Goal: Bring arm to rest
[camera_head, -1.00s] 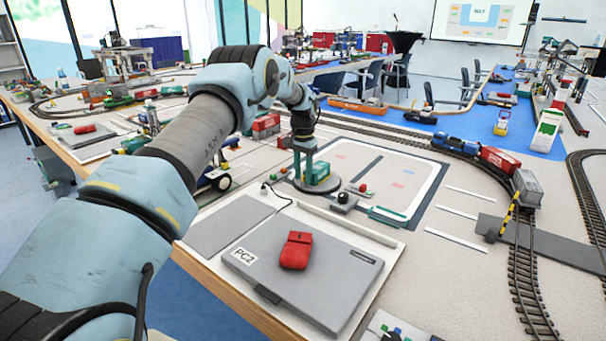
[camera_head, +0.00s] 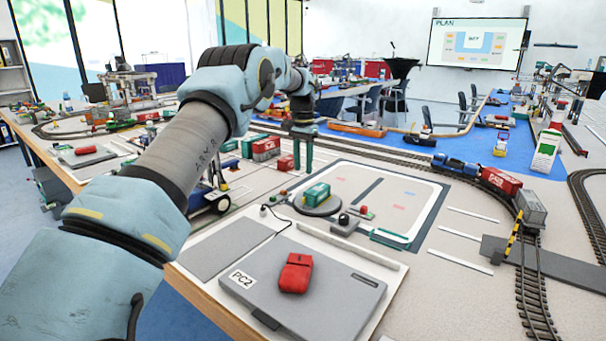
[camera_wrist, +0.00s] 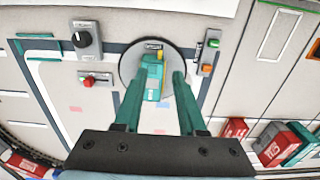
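My arm reaches from the lower left across the table in the head view. My gripper (camera_head: 303,154) hangs above the layout, pointing down, with its two green fingers apart. In the wrist view the gripper (camera_wrist: 157,82) is open, and nothing is held between the fingers.
A closed grey laptop (camera_head: 335,302) marked PC2 lies at the front with a red mouse (camera_head: 296,273) on it. Red containers (camera_head: 266,148) stand near the gripper. A train with a blue locomotive (camera_head: 455,166) stands on the curved track at right. A control box (camera_head: 344,224) sits beside the turntable.

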